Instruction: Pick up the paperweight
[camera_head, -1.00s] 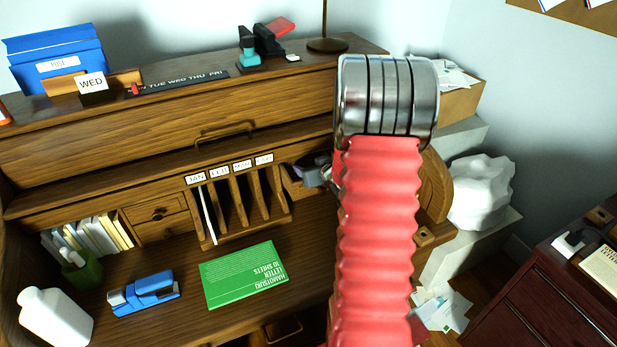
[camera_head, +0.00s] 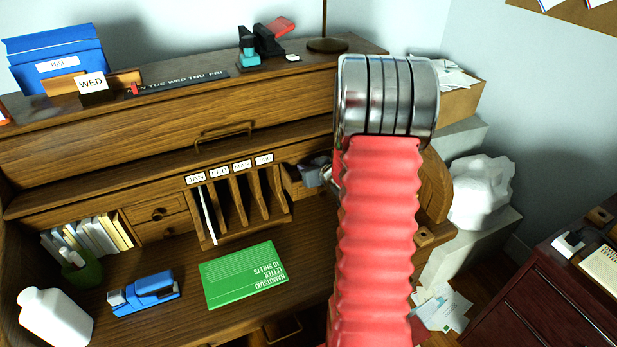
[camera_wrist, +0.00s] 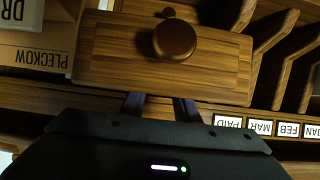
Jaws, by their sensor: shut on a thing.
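I cannot make out the paperweight in either view. In the wrist view, the two dark fingers of my gripper (camera_wrist: 160,106) stand a little apart and reach behind the wooden front of a small drawer (camera_wrist: 110,65) with a round brass knob (camera_wrist: 174,40). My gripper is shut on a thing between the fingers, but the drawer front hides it. In the head view, only a small part of my gripper (camera_head: 314,174) shows beside my red arm, at the desk's small open drawer (camera_head: 293,184).
Labelled letter slots (camera_head: 236,205) stand left of the drawer, and they also show in the wrist view (camera_wrist: 285,60). A green letter box (camera_head: 243,275), blue stapler (camera_head: 145,292) and white bottle (camera_head: 55,318) are on the desktop. My arm hides the desk's right part.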

